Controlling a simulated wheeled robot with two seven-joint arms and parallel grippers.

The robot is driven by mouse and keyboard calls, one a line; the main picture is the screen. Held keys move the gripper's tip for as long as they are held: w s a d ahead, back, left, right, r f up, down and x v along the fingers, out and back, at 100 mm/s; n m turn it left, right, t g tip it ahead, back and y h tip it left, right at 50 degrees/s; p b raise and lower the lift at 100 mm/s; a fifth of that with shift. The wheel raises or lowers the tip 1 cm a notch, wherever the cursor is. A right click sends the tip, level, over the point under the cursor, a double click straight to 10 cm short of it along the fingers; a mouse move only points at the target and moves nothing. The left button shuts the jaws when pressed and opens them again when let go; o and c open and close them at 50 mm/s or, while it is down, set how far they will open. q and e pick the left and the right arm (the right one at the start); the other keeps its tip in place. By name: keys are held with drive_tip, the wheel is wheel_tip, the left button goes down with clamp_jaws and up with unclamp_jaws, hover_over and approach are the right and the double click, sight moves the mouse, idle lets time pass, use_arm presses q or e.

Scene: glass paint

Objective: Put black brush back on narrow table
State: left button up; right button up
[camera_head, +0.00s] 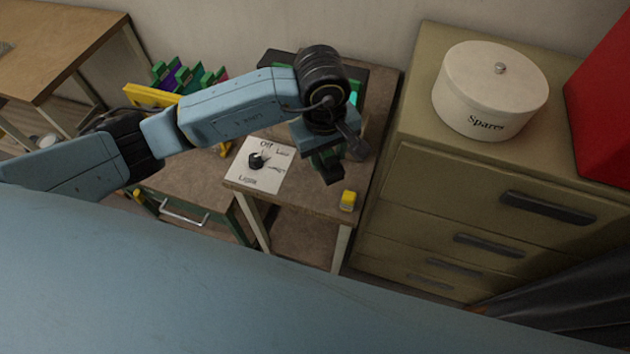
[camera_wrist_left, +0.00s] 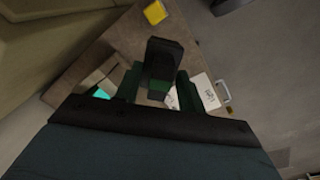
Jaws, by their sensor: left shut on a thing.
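The narrow table (camera_head: 312,203) stands in the middle of the head view, against the left side of the drawer cabinet. My left gripper (camera_head: 326,168) is above its top, pointing down. In the left wrist view, the left gripper (camera_wrist_left: 160,92) is shut on the black brush (camera_wrist_left: 163,58), a dark blocky piece between its green fingers. The narrow table's brown top (camera_wrist_left: 125,38) lies below the brush. I cannot tell the gap between brush and table. In the head view the arm and gripper largely hide the brush. My right gripper is not in view.
A yellow block (camera_head: 348,201) sits at the table's front right corner. A white card with a black knob (camera_head: 257,160) lies on the left. A teal item is partly hidden behind the gripper. The drawer cabinet (camera_head: 420,190) rises on the right, with a white Spares tin (camera_head: 490,90) on top.

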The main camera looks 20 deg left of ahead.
use_arm(q)
drive_tip(key=shift+g+y, duration=0.3)
drive_tip(key=shift+y, duration=0.1)
drive_tip(key=shift+w+a+f+p, duration=0.15)
drive_tip(key=shift+a+f, duration=0.3)
drive_tip(key=shift+f, duration=1.1)
drive_tip(key=shift+s+a+f+p, duration=0.15)
drive_tip(key=shift+a+f, duration=0.3)
drive_tip(key=shift+f, duration=1.15)
drive_tip(key=shift+w+a+f+p, duration=0.2)
drive_tip(key=shift+a+f, duration=0.25)
drive_tip(key=shift+f, duration=1.1)
drive_tip(key=o, duration=1.1)
wheel_tip(320, 180, up, 12)
drive_tip(key=shift+r+b, duration=0.1)
drive_tip(key=shift+b, duration=0.2)
